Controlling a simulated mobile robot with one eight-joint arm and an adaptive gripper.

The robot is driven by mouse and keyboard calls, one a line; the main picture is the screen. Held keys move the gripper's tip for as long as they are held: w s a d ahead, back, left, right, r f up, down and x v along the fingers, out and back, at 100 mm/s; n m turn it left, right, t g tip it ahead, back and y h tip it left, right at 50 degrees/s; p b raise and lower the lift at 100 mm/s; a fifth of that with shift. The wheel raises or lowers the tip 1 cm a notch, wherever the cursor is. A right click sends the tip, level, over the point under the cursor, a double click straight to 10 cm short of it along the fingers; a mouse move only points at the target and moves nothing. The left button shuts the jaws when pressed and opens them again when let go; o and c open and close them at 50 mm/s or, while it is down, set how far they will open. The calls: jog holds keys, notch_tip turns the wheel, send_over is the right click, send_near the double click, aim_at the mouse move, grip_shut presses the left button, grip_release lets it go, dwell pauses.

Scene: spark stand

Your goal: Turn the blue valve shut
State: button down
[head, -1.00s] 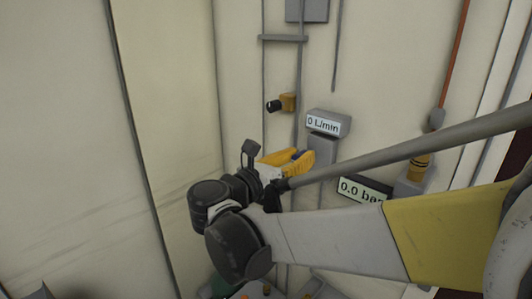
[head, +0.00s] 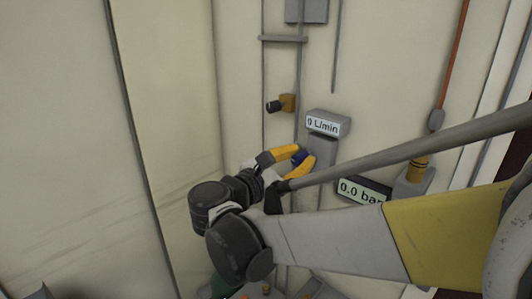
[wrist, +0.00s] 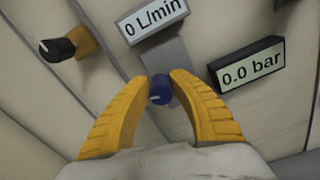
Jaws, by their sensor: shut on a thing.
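The blue valve (wrist: 160,90) is a small round knob with a pale line on its face, below the flow display in the wrist view. In the head view the blue valve (head: 300,157) shows between my yellow fingers. My gripper (wrist: 161,79) is shut on it, with one finger on each side of the knob. In the head view my gripper (head: 304,154) reaches up and right to the grey fitting on the wall. The exact contact at the fingertips is hard to see.
The "0 L/min" display (head: 328,123) sits just above the valve. The "0.0 bar" display (head: 362,190) is to the right, near my arm. A black knob on an orange mount (head: 287,103) is up and left. Pipes run along the wall.

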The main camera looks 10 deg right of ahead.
jog(key=m, duration=0.7)
jog(key=shift+s+d, duration=0.1)
jog(key=m, duration=0.4)
jog(key=shift+f, duration=0.15)
jog(key=shift+m, duration=1.8)
jog(key=c, duration=1.1)
grip_release()
jog(key=shift+d+f, duration=0.1)
jog(key=shift+c, duration=0.2)
